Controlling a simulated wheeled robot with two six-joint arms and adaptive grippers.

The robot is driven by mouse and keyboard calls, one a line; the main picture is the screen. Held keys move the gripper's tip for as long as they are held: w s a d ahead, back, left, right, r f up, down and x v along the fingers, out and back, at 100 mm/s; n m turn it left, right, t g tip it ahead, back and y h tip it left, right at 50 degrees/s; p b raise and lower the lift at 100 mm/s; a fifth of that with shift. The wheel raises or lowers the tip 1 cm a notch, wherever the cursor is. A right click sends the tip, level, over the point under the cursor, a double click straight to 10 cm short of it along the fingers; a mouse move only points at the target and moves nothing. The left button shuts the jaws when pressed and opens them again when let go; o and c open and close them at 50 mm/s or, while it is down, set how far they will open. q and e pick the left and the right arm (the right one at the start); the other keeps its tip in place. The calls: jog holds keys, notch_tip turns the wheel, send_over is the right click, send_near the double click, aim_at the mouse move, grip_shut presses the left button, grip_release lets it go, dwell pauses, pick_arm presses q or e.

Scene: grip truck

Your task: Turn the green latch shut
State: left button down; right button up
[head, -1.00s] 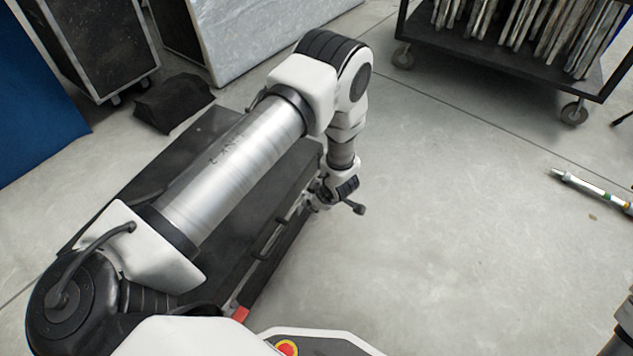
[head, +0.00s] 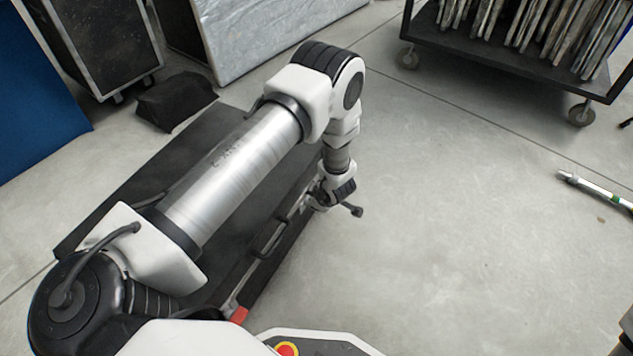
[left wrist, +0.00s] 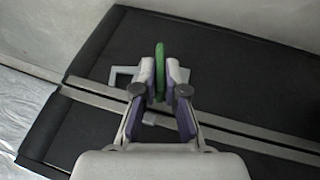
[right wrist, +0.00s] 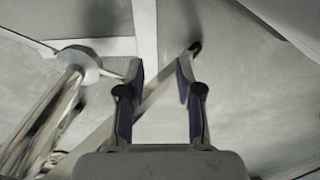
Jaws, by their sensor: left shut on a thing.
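The green latch (left wrist: 160,72) shows in the left wrist view as a narrow upright tab beside a pale metal frame (left wrist: 122,78), on the metal strip along a black case (left wrist: 230,60). My left gripper (left wrist: 159,78) is shut on the latch, one finger on each side. In the head view, my left arm reaches across the black case (head: 190,150), and the left gripper is at its right edge; the latch is hidden there. My right gripper (left wrist: 159,78) is not in that view; in the right wrist view its fingers (right wrist: 162,75) stand apart and empty.
A wheeled cart (head: 520,50) with upright panels stands at the back right. A white tube (head: 595,188) lies on the floor at right. Dark cases (head: 95,40) and a black bag (head: 175,100) are at the back left.

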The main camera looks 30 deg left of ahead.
pick_arm(q)
jog(key=shift+s, duration=0.1)
jog(key=shift+s+f+n+t+y+p, duration=0.25)
jog(key=shift+n+t+y, duration=0.4)
jog(key=shift+t, duration=1.6)
jog(key=shift+s+f+n+t+y+p, duration=0.1)
jog(key=shift+f+n+t+y+p, duration=0.4)
jog(key=shift+t, duration=1.7)
jog(key=shift+s+f+n+t+y+p, duration=0.15)
jog(key=shift+n+t+y, duration=0.6)
jog(key=shift+t, duration=1.5)
jog(key=shift+r, duration=0.1)
jog(key=c, duration=1.2)
grip_release()
jog(key=shift+c, duration=0.2)
